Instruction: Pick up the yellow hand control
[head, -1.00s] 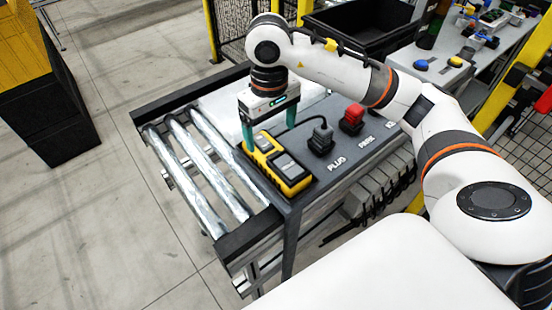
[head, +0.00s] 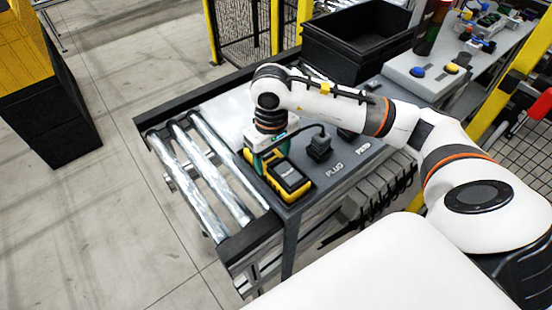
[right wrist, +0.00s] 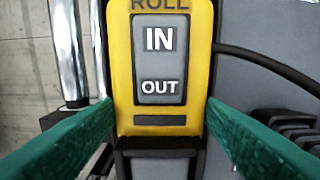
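The yellow hand control (head: 289,178) has a dark panel and sits near the left edge of the dark table top. In the right wrist view the hand control (right wrist: 160,121) is large, its panel reading IN and OUT. My right gripper (head: 270,164) is lowered over the end of it farther from me. Its green fingers (right wrist: 160,108) lie along both sides, close against the yellow body, and appear shut on it. The control shows no clear gap above its place. Its far underside is hidden. My left gripper is not in view.
A dark plug block (head: 319,147) with a cable stands right of the control. Metal rollers (head: 205,165) lie to the left. A black crate (head: 358,42) and a grey bench (head: 425,72) with small parts stand behind.

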